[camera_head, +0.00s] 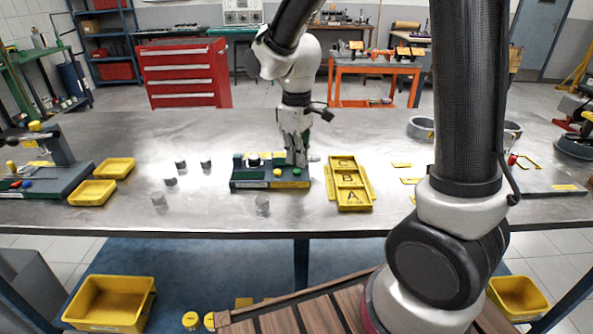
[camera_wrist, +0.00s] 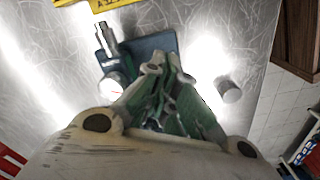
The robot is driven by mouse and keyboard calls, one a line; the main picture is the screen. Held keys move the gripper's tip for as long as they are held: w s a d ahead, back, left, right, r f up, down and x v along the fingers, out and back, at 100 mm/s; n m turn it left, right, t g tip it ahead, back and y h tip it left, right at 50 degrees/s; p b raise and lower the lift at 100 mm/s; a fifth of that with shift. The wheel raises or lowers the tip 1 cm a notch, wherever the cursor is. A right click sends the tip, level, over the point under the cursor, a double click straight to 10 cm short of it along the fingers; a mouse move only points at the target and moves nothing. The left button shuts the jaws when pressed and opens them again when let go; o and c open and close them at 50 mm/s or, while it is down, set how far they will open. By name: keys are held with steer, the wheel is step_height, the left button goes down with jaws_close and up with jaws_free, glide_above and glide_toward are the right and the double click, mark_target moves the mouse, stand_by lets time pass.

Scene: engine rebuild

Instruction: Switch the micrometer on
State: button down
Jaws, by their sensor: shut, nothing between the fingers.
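In the wrist view, my gripper (camera_wrist: 167,70) is shut and empty over the blue base (camera_wrist: 153,44). A silver spindle (camera_wrist: 107,40) and a pale round dial (camera_wrist: 111,87) show to its left. The fingers hide part of the base; I cannot tell whether they touch it.
A yellow tray marked A, B, C (camera_head: 350,196) stands just right of the station. Several small metal cylinders (camera_head: 170,180) stand to the left, with one (camera_head: 262,203) in front. Yellow bins (camera_head: 92,193) lie further left. Bare table lies along the front edge.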

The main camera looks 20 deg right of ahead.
mark_target(297, 171)
steer(key=shift+f, duration=0.2)
steer(key=shift+f, duration=1.2)
steer(key=shift+r, duration=3)
steer(key=s+d+r+m+t, duration=0.2)
steer(key=s+d+r+m, duration=0.2)
steer(key=s+d, duration=0.3)
steer(key=s+d+r+m+t, duration=0.2)
steer(key=s+d+r+m, duration=0.2)
steer(key=s, duration=0.8)
steer(key=d+r, duration=0.2)
steer(key=d, duration=0.2)
steer(key=shift+r, duration=0.4)
